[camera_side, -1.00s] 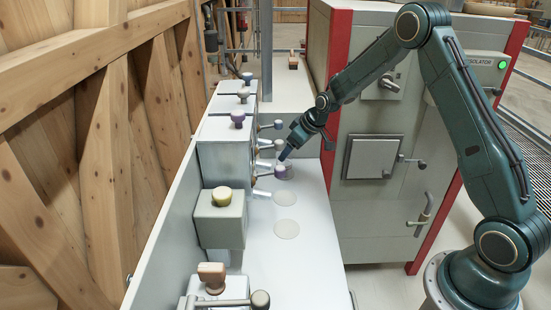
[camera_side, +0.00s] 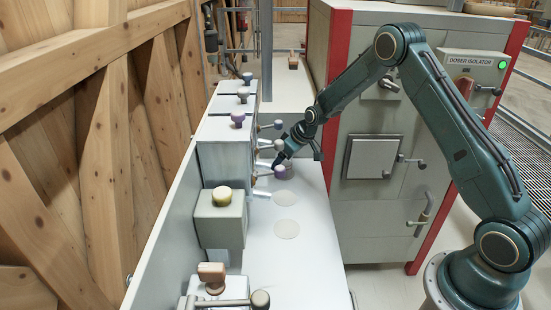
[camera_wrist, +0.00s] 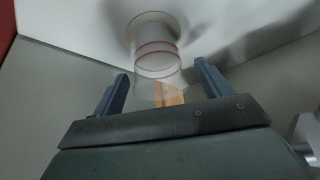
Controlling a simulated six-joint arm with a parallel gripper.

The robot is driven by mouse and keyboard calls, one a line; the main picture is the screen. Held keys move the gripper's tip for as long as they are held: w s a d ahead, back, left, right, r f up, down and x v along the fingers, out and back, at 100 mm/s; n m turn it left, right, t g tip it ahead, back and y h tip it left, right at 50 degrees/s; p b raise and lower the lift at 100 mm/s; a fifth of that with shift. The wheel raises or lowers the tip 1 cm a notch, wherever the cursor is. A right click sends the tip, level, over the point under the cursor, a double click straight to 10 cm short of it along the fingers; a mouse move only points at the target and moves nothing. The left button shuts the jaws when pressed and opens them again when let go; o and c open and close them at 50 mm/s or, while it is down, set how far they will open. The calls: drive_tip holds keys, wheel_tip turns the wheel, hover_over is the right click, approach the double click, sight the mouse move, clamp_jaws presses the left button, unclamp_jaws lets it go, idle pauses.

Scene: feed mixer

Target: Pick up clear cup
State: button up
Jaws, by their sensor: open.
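The clear cup (camera_wrist: 157,62) shows in the wrist view as a see-through cylinder with thin red rings. It lies between my gripper's two fingers, towards their tips. An orange-brown patch shows at its near end; I cannot tell whether it is inside the cup or behind it. My gripper (camera_wrist: 161,70) is open, one finger on each side of the cup, with no clear contact. In the side view, my gripper (camera_side: 279,161) is low over the white bench, beside the purple-knobbed lever. The cup (camera_side: 288,170) is faint there and partly hidden by my gripper.
Several knobbed levers (camera_side: 280,170) stick out from the grey dispenser boxes (camera_side: 222,160) at left, close to my gripper. A red-edged cabinet (camera_side: 375,200) stands to the right.

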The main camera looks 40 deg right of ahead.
idle(0.4)
drive_tip(key=c, duration=1.2)
drive_tip(key=shift+r, duration=0.1)
drive_tip(key=shift+r, duration=0.8)
drive_tip(key=shift+s+r, duration=0.15)
drive_tip(key=shift+r, duration=0.8)
drive_tip(key=s+d, duration=0.1)
drive_tip(key=s, duration=0.4)
drive_tip(key=s+d, duration=0.1)
drive_tip(key=s, duration=0.5)
drive_tip(key=s+d, duration=0.1)
drive_tip(key=s, duration=0.5)
drive_tip(key=shift+s+d+f, duration=0.1)
drive_tip(key=shift+s+d, duration=0.1)
drive_tip(key=shift+d, duration=0.05)
